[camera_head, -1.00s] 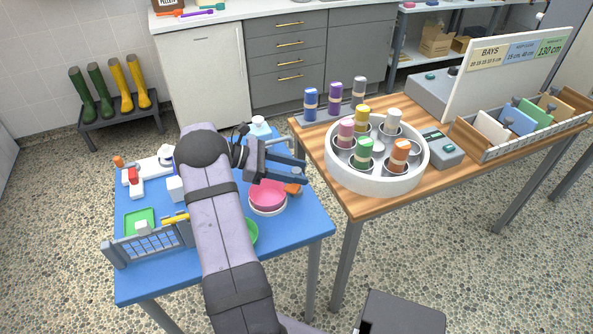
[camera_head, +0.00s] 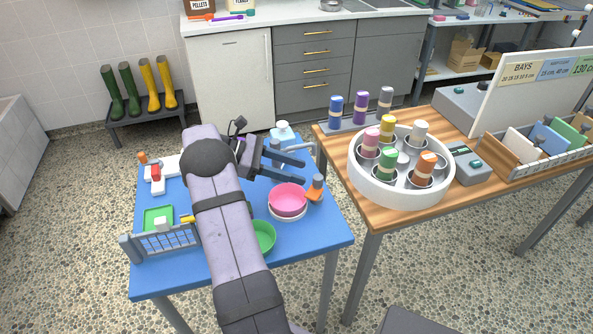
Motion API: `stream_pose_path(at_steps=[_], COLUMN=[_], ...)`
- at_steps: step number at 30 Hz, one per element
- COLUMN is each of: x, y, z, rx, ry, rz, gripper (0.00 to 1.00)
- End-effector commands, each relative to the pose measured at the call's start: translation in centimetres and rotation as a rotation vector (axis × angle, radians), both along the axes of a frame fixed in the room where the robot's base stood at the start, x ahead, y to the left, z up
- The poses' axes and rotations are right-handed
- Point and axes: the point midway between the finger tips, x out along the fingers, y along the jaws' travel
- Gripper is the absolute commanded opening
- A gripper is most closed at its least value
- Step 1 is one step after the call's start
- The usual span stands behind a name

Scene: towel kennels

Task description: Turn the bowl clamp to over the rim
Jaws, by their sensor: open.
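The pink bowl (camera_head: 288,197) sits in a white ring-shaped holder (camera_head: 289,215) on the blue table. The bowl clamp, an orange piece (camera_head: 313,195) with a grey-blue upright knob (camera_head: 318,182), stands at the bowl's right edge. I cannot tell whether its orange part lies over the rim or just beside it. My gripper (camera_head: 303,168) is open and empty. Its two dark fingers point right, above and behind the bowl, and appear apart from the clamp. The knob is in plain view.
A green bowl (camera_head: 262,236) is partly behind my arm. A pale blue-capped bottle (camera_head: 283,135) and a grey rail (camera_head: 318,155) stand near the fingers. The wooden table (camera_head: 385,214) to the right carries a white round carousel (camera_head: 402,194) of coloured bottles.

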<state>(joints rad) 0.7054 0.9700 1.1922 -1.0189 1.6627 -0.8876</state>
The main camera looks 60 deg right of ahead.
Motion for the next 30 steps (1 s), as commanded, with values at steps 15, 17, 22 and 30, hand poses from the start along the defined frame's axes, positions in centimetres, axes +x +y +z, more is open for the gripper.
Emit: stream_pose_path(at_steps=[15, 17, 22, 30], x=[-0.8, -1.5, -2.8, -1.2], y=[2.4, 2.7, 2.7, 1.8], z=[7.8, 7.1, 2.5, -0.1], rx=[0.072, 0.089, 0.089, -0.008], ry=[0.125, 0.159, 0.155, -0.008], rz=[0.093, 0.143, 0.272, 0.318], gripper=[0.43, 0.43, 0.43, 0.43])
